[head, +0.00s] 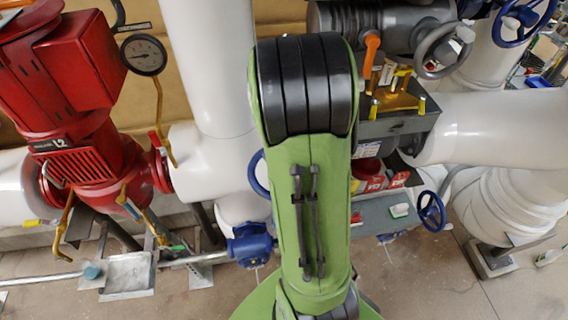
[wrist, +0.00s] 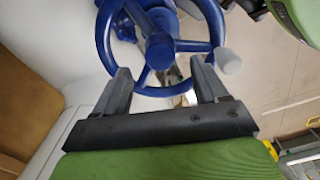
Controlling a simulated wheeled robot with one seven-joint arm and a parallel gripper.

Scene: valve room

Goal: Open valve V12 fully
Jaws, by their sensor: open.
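A blue handwheel (wrist: 159,50) with spokes, a round hub and a pale knob (wrist: 229,61) on its right rim fills the top of the wrist view. No V12 label is readable, so I cannot tell whether this is that valve. My gripper (wrist: 160,70) is open and empty, its dark fingers apart and overlapping the lower rim on either side of the hub. I cannot tell whether they touch it. In the head view my green arm hides the gripper. A blue wheel (head: 257,173) shows partly behind the arm, above a blue valve body (head: 250,245).
A red machine (head: 85,130) marked "12" or "L2" and a pressure gauge (head: 144,55) stand at left. White pipes (head: 205,60) run behind. Another blue handwheel (head: 432,211), a grey handwheel (head: 437,48) and an upper-right blue handwheel (head: 523,20) are at right. Open floor shows below.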

